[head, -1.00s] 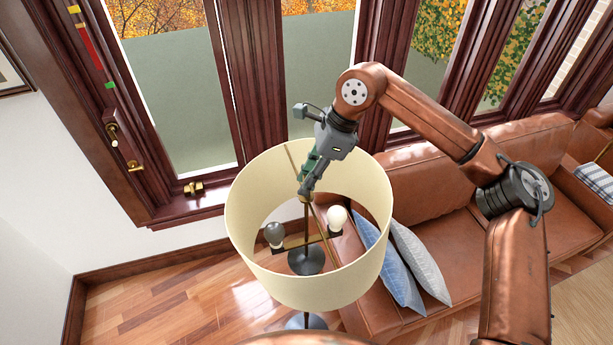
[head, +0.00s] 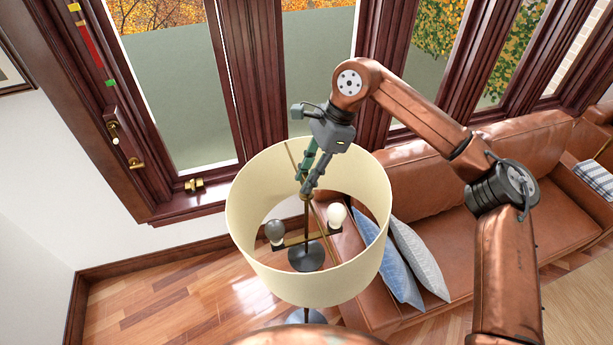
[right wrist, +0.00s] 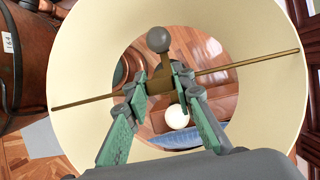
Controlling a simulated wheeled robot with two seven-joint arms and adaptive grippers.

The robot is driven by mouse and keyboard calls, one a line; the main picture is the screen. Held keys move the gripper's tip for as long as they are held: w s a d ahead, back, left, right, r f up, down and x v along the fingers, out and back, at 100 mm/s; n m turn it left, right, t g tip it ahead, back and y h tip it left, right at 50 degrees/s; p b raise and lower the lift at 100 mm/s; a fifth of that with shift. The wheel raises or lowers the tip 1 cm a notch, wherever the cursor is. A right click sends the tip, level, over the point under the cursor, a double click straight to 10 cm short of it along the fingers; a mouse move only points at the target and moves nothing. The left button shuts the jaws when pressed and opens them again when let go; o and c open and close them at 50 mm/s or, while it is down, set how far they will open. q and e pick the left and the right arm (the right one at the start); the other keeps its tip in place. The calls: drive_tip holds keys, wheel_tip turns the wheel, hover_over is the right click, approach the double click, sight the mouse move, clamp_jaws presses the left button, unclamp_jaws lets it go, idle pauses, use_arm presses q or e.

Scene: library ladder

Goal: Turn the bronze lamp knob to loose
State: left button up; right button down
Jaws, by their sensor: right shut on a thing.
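The bronze lamp knob (right wrist: 161,82) sits at the middle of the floor lamp, inside the cream lampshade (head: 310,285). In the head view it is mostly hidden by the fingers. My right gripper (head: 306,192) reaches down into the open top of the shade. In the right wrist view its green-padded fingers are on either side of the knob, shut on it. A grey bulb (head: 275,232) and a white bulb (head: 337,216) stand on the lamp's crossbar, one on each side. My left gripper is not in view.
The shade's rim and its thin bronze rod (right wrist: 245,65) surround the fingers closely. A brown leather sofa (head: 430,185) with blue cushions (head: 385,260) stands right of the lamp. Windows are behind it. The wooden floor (head: 170,290) at left is clear.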

drive_tip(key=c, duration=1.6)
unclamp_jaws()
drive_tip(key=shift+r, duration=0.1)
drive_tip(key=v, duration=1.1)
drive_tip(key=shift+w+d+r, duration=0.1)
drive_tip(key=shift+d+r, duration=0.15)
drive_tip(key=shift+r, duration=0.1)
